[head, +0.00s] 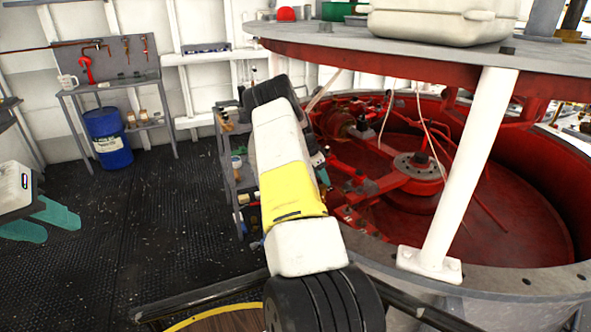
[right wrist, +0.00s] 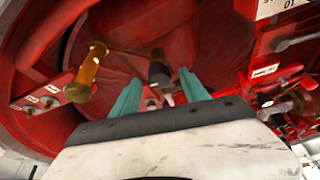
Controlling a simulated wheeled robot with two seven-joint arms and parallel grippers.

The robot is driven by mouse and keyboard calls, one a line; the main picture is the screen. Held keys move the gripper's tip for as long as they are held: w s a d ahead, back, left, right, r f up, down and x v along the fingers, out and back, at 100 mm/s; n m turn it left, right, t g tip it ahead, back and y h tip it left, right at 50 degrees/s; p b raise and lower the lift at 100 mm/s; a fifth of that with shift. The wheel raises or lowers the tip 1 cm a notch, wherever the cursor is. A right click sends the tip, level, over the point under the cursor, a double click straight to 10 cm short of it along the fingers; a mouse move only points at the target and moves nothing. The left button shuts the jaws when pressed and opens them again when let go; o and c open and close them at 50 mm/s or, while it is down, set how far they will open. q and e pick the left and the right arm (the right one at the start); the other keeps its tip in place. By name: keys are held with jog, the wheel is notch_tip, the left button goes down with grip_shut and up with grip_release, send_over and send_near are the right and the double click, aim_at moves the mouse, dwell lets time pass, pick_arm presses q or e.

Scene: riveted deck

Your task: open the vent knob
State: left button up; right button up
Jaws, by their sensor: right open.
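My right gripper (right wrist: 160,90) is open in the right wrist view, its two teal fingers apart. A dark knob-like part (right wrist: 158,72) shows between and beyond the fingertips, with a small metal fitting below it. I cannot tell whether this is the vent knob or whether the fingers touch it. A brass-coloured handle (right wrist: 85,75) stands to the left of the fingers, apart from them.
A red round housing (head: 520,190) with pipes and fittings fills the right side. A white post (head: 470,180) holds up a grey top plate (head: 400,42). A shelf cart (head: 235,165) stands beside the housing. A blue drum (head: 107,138) stands at a bench. The dark floor at left is clear.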

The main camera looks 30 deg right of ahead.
jog(key=shift+f, duration=0.15)
grip_shut()
dwell(0.4)
jog(key=n+t, duration=0.1)
jog(key=n, duration=0.3)
jog(key=shift+s, duration=0.15)
jog(key=n+t, duration=0.1)
jog(key=n, duration=0.1)
jog(key=n+t+y, duration=0.1)
jog(key=n, duration=0.2)
jog(key=shift+s+d, duration=0.15)
jog(key=shift+d, duration=0.05)
jog(key=n, duration=0.2)
jog(key=n+t+y, duration=0.1)
jog(key=n, duration=0.1)
jog(key=shift+n+t+y, duration=0.3)
jog(key=shift+n, duration=0.1)
jog(key=shift+d+n+y, duration=0.1)
jog(key=shift+n+y, duration=0.6)
jog(key=shift+n, duration=1.3)
